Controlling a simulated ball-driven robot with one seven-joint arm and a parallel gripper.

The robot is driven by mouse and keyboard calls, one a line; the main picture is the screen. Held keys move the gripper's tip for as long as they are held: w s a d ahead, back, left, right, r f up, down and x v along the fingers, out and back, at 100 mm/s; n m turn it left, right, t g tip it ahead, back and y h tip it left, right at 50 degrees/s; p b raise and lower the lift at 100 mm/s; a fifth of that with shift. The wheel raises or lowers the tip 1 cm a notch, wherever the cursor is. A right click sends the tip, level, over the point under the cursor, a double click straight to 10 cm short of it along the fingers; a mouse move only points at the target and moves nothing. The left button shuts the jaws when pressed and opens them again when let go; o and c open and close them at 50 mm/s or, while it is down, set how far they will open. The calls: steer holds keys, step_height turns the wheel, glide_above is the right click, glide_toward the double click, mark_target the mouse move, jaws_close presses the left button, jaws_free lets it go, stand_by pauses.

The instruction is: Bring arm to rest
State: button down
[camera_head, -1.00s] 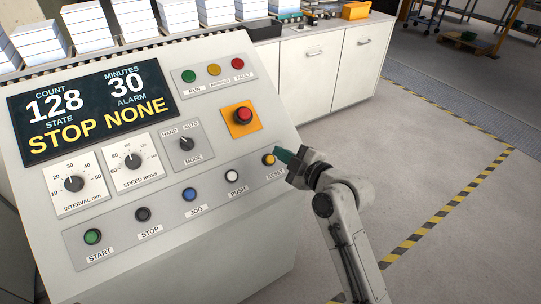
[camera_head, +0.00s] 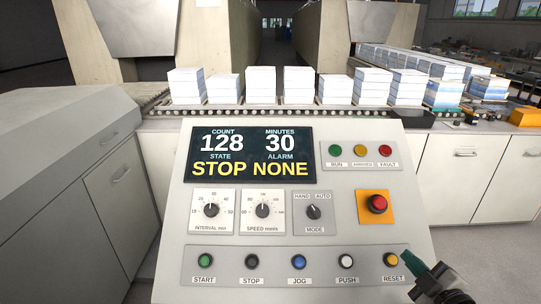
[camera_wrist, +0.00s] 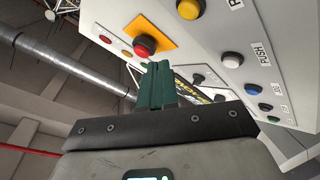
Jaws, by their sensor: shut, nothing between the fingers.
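My gripper (camera_head: 409,256) is at the bottom right of the head view, close to the yellow RESET button (camera_head: 390,260) on the control panel (camera_head: 230,231). In the wrist view its green fingers (camera_wrist: 157,70) are shut together with nothing between them. They point toward the panel, with the red emergency button (camera_wrist: 145,45) just beyond them in that picture. Whether the fingertips touch the panel cannot be told. The display (camera_head: 250,154) reads count 128, minutes 30, state STOP, alarm NONE. Most of my arm is out of the head view.
Stacks of white blocks (camera_head: 298,86) stand on a roller conveyor (camera_head: 270,112) behind the panel. A grey cabinet (camera_head: 60,150) is at the left. White cupboards (camera_head: 465,180) and an orange bin (camera_head: 525,117) are at the right. Open floor (camera_head: 490,245) lies at the lower right.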

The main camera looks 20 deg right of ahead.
steer(key=s+a+f+m+g+y, duration=0.3)
steer(key=s+a+f+g, duration=0.45)
steer(key=a+f, duration=0.4)
steer(key=s+a+f+m+g, duration=0.1)
steer(key=s+f+m+g, duration=0.2)
steer(key=s, duration=0.5)
steer(key=s+a+f+m+g+h, duration=0.1)
steer(key=s+a+f+m+g, duration=0.1)
steer(key=s, duration=0.6)
step_height(320, 180, down, 2)
steer(key=shift+s+m+g, duration=0.4)
steer(key=shift+m+g, duration=0.2)
steer(key=shift+g, duration=0.65)
